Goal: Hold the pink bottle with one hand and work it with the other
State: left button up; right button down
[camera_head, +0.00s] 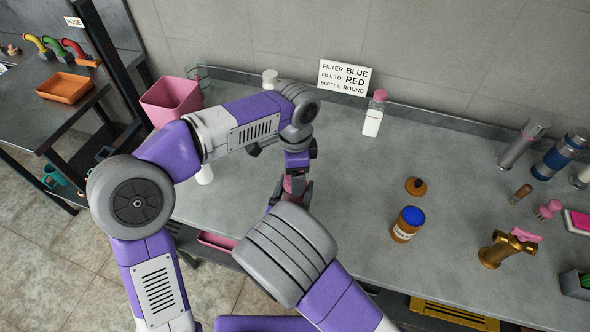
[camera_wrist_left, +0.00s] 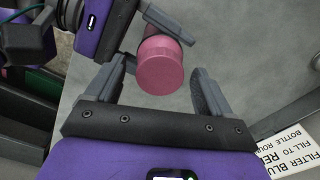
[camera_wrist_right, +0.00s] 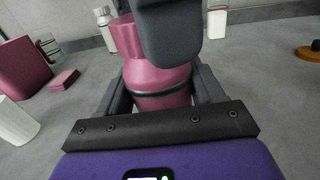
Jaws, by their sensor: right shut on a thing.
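The pink bottle (camera_wrist_right: 158,80) stands between the fingers of my right gripper (camera_wrist_right: 162,88), which is shut on its body near a dark band. In the head view only a small pink part of the bottle (camera_head: 295,186) shows between my arms. In the left wrist view its round pink cap (camera_wrist_left: 160,68) faces the camera. My left gripper (camera_wrist_left: 160,78) is open, its fingers on either side of the cap with a gap showing at each side. A dark left finger hides part of the bottle's top in the right wrist view.
A pink bin (camera_head: 172,98) and a white bottle with a pink cap (camera_head: 374,113) stand towards the wall. A sign (camera_head: 344,77) is behind. An amber jar with a blue top (camera_head: 407,224) and a brass valve (camera_head: 507,247) stand to the right.

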aim_at(292, 198)
pick_arm(q)
notch_tip(292, 198, up, 12)
dwell(0.6)
pick_arm(e)
jog(key=shift+c, duration=0.3)
grip_release()
jog(key=p+v, duration=0.1)
jog(key=v, duration=0.6)
jog(key=shift+s, duration=0.3)
pick_arm(q)
jog(key=shift+r, duration=0.6)
